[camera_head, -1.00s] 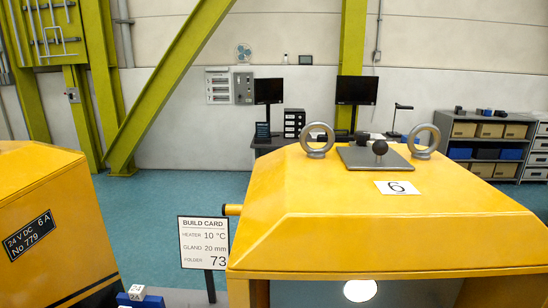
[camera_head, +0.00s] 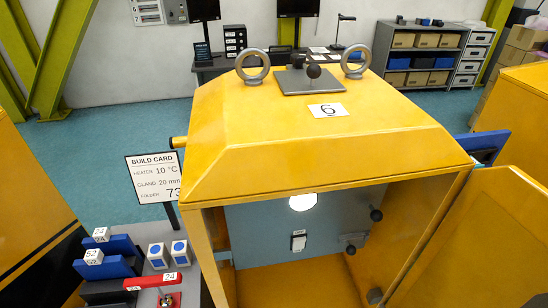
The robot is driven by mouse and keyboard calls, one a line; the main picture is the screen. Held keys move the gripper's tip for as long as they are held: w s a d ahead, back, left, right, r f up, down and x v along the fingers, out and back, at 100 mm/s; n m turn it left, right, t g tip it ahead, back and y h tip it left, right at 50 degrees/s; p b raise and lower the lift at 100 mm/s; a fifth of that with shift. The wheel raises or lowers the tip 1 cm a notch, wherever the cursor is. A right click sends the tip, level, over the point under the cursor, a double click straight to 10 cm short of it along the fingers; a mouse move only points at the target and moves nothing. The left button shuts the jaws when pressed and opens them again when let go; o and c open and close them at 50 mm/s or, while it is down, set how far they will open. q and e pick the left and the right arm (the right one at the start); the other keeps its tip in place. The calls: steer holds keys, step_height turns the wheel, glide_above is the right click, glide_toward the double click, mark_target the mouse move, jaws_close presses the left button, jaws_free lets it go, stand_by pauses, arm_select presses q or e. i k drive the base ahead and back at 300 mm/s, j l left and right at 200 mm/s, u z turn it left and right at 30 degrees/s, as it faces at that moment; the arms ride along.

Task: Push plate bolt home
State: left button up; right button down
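The yellow cabinet marked 6 (camera_head: 330,150) stands with its front open. Inside is a grey panel (camera_head: 262,230) with a white switch (camera_head: 299,241) and a lit round lamp (camera_head: 302,202). A dark knob (camera_head: 376,214) sits at the panel's right side. Below it is a small grey plate-like fitting with a dark knob (camera_head: 350,249). This may be the plate bolt, but whether it is shut or drawn back is too small to tell. A grey plate (camera_head: 308,83) with dark ball knobs lies on the cabinet roof. Neither gripper is in view.
A yellow door (camera_head: 480,240) stands open at the right. At lower left are blue holders (camera_head: 110,267), white blocks with blue dots (camera_head: 158,256) and a red-handled item (camera_head: 152,282). A build card (camera_head: 155,177) stands left of the cabinet. Blue floor lies behind.

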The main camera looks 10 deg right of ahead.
mark_target(350, 250)
steer(key=z, duration=0.9)
steer(key=k+l+u, duration=0.2)
steer(key=l, duration=0.25)
steer(key=i+l+u, duration=0.15)
steer(key=i, duration=0.3)
steer(key=l, duration=0.1)
